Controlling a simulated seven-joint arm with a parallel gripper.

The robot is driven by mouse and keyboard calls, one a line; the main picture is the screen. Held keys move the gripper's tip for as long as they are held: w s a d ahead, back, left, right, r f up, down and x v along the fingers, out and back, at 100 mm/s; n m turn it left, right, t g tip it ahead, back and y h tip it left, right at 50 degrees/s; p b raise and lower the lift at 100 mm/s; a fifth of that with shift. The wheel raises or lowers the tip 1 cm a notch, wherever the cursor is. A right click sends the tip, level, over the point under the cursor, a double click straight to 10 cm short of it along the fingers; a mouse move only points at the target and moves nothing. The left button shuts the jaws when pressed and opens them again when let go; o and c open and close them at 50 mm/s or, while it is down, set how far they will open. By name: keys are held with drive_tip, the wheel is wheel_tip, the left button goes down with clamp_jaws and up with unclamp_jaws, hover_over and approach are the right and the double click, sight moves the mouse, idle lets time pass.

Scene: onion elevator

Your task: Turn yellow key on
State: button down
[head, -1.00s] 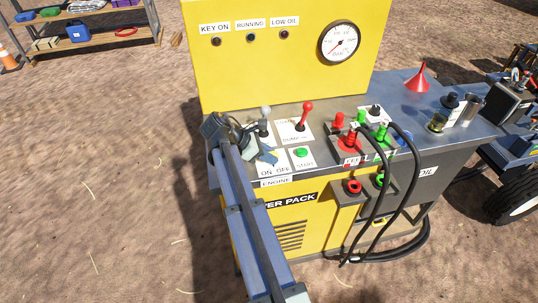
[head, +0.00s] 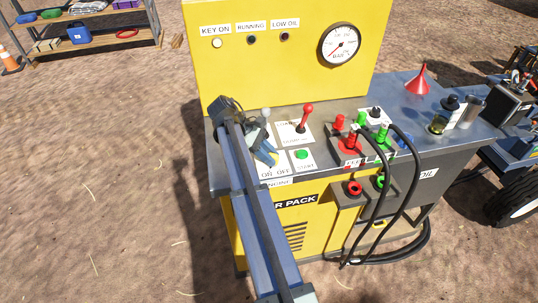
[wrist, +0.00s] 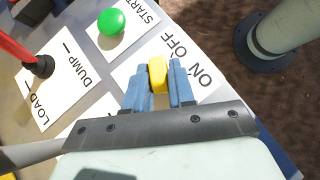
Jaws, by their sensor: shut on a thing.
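The yellow key (wrist: 158,74) stands on the white ON/OFF label plate (wrist: 205,78) of the power pack. My gripper (wrist: 161,86) is shut on it, with a blue finger on each side. In the head view my gripper (head: 267,157) is at the front left of the panel, and my arm hides much of the area around the key. The KEY ON lamp (head: 216,43) on the yellow back panel shows bright white. The RUNNING lamp (head: 251,40) and LOW OIL lamp (head: 285,37) are dark.
A green START button (head: 301,154) sits right beside the key's plate. A red-knobbed lever (head: 305,117) stands behind it. Red and green hose couplings with black hoses (head: 405,180) are further right. A pressure gauge (head: 340,43) is on the back panel.

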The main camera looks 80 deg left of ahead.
drive_tip(key=shift+w, duration=0.1)
drive_tip(key=c, duration=1)
unclamp_jaws()
drive_tip(key=shift+c, duration=0.2)
drive_tip(key=shift+d, duration=0.1)
